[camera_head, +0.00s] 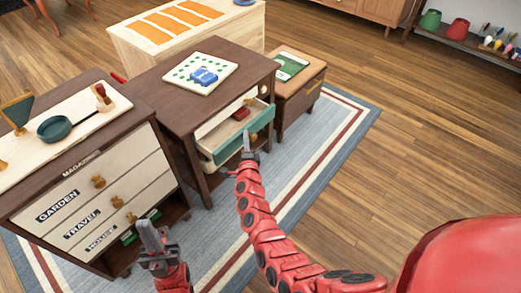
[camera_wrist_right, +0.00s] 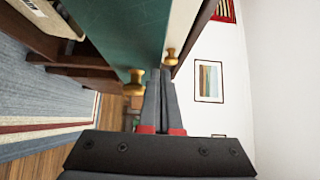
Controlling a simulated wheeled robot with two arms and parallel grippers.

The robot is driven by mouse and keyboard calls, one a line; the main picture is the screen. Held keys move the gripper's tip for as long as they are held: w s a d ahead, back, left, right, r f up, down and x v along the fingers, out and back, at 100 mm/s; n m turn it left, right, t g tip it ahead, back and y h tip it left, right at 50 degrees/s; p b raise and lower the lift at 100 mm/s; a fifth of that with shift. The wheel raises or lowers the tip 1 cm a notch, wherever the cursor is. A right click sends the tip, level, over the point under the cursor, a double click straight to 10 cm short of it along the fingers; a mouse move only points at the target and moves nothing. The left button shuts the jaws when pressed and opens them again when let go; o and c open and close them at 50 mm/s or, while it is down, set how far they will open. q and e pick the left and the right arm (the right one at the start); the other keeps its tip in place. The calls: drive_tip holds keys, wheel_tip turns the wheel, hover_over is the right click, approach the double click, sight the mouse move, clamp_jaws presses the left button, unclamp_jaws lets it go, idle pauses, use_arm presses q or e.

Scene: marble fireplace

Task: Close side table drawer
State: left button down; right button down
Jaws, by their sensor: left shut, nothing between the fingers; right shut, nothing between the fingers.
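The dark brown side table (camera_head: 183,107) stands in the middle of the head view. Its teal-fronted drawer (camera_head: 262,121) is pulled out, with a red item (camera_head: 241,113) inside. In the right wrist view the teal front (camera_wrist_right: 120,30) fills the upper left, with a brass knob (camera_wrist_right: 135,79). My right gripper (camera_head: 247,143) is shut and empty, with its fingertips at the middle of the drawer front. In the wrist view its fingers (camera_wrist_right: 160,90) are beside the teal front; I cannot tell whether they touch it. My left gripper (camera_head: 154,238) is shut and empty, low before the labelled cabinet.
The labelled cabinet (camera_head: 140,160) stands left of the side table, with a pan (camera_head: 55,128) on top. A brown stool (camera_head: 303,77) stands at the right of the table. A blue-grey rug (camera_head: 317,150) lies below. Open wood floor (camera_head: 420,150) is at the right.

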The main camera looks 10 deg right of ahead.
sight(236, 134)
drive_tip(key=w+a+b, duration=0.1)
drive_tip(key=w, duration=0.1)
drive_tip(key=w+a+b, duration=0.1)
drive_tip(key=w+a, duration=0.1)
drive_tip(key=shift+a+f, duration=0.1)
drive_tip(key=shift+f, duration=0.1)
drive_tip(key=shift+w+a+r+b, duration=0.15)
drive_tip(key=shift+w+a+b, duration=0.15)
drive_tip(key=shift+w+a, duration=0.3)
drive_tip(key=shift+w+d, duration=0.1)
